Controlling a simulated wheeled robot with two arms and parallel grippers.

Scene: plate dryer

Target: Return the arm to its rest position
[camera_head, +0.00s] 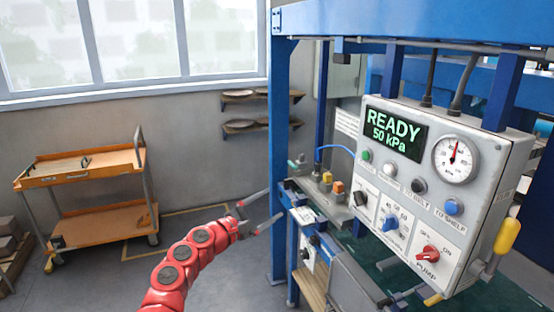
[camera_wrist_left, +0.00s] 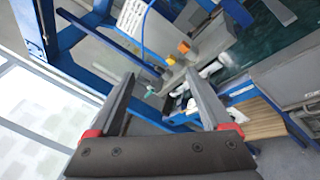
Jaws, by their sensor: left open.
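My left arm is red and segmented and rises from the bottom of the head view. My left gripper (camera_head: 262,211) is open, with its two dark fingers apart and nothing between them. It is just left of the blue frame post of the machine, at about the height of the lower shelf part. In the left wrist view the open fingers (camera_wrist_left: 160,98) point towards the blue frame and the small valves with orange tops. I cannot tell whether a finger touches the frame. My right gripper is not in view.
A grey control panel (camera_head: 440,190) reads READY 50 kPa, with knobs, a gauge and a red pump switch. The blue frame post (camera_head: 280,130) is close to my gripper. An orange cart (camera_head: 85,175) stands at the left. The floor between cart and frame is clear.

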